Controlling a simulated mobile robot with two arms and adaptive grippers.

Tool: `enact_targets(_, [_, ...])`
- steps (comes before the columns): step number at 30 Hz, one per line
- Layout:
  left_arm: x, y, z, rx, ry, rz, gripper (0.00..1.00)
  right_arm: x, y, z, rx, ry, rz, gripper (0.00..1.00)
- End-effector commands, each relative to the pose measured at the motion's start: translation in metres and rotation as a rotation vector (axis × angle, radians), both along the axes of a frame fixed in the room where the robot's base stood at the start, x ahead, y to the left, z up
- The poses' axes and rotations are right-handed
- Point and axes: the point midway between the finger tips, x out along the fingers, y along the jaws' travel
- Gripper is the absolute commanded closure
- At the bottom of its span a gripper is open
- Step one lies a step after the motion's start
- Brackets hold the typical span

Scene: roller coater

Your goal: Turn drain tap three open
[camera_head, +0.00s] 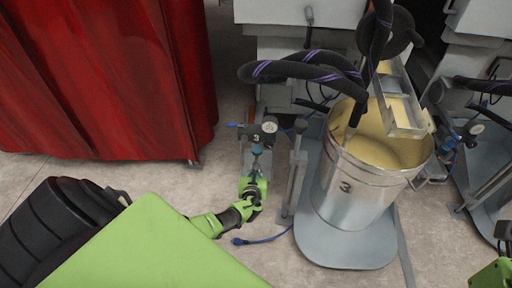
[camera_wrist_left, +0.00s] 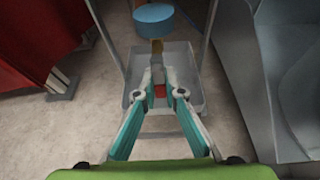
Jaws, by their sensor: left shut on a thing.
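The drain tap's stand (camera_head: 254,165), with a gauge box marked 3 (camera_head: 262,134), is left of the pot marked 3 (camera_head: 345,187). A blue round part (camera_head: 257,149) is on it; a blue cylinder (camera_wrist_left: 153,16) also shows in the left wrist view above a brass-coloured piece (camera_wrist_left: 157,47). My left gripper (camera_head: 255,186) is low at the front of this stand. In the wrist view its teal fingers (camera_wrist_left: 159,82) are closed in on a small red piece (camera_wrist_left: 159,91), seemingly the tap's handle. The fingers hide most of it, so its angle is unclear.
A red curtain (camera_head: 110,80) hangs at the left. The steel pot with pale yellow contents stands close on the right, with black hoses (camera_head: 305,68) above. A blue cable (camera_head: 262,240) lies on the floor. Floor in front of the curtain is clear.

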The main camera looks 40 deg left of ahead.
Motion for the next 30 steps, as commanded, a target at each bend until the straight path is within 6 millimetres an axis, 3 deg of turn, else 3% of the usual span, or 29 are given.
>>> enact_targets(1, [-0.001, 0.001, -0.001, 0.002, 0.004, 0.001, 1.0, 0.0, 0.0, 0.0, 0.0, 0.0, 0.0, 0.49])
enact_targets(2, [-0.001, 0.001, -0.001, 0.002, 0.004, 0.001, 0.83, 0.0, 0.0, 0.0, 0.0, 0.001, 0.0, 0.49])
enact_targets(3, [-0.001, 0.001, -0.001, 0.001, 0.003, 0.001, 0.73, 0.0, 0.0, 0.0, 0.0, 0.001, 0.0, 0.49])
enact_targets(19, [-0.006, -0.004, 0.001, -0.002, 0.0, -0.001, 0.73, 0.001, 0.0, 0.0, -0.003, 0.003, -0.001, 0.49])
enact_targets(30, [-0.039, -0.023, 0.017, -0.001, 0.0, 0.0, 0.73, 0.0, 0.0, 0.0, -0.002, 0.002, 0.0, 0.49])
